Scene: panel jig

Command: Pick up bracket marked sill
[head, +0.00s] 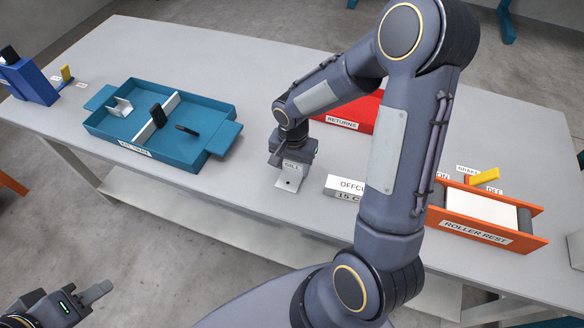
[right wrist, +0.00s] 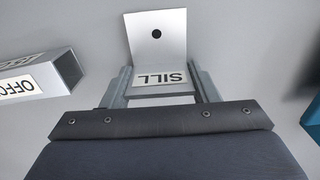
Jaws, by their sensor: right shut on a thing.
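The bracket marked SILL (head: 289,182) is a light grey angled plate with a dark hole, at the near middle of the table in the head view. In the right wrist view the SILL bracket (right wrist: 157,42) sits between the two fingers, its label upside down. My right gripper (head: 292,158) points down over it and is shut on its upright part. I cannot tell whether the bracket touches the table. My left gripper (head: 95,292) is off the table at the lower left; its finger gap is not clear.
A teal divided tray (head: 188,160) holding a white bracket (head: 121,106) and dark parts stands to the left. A red RETURNS bin (head: 355,115) is behind my right arm. The orange ROLLER REST (head: 475,232) is further right.

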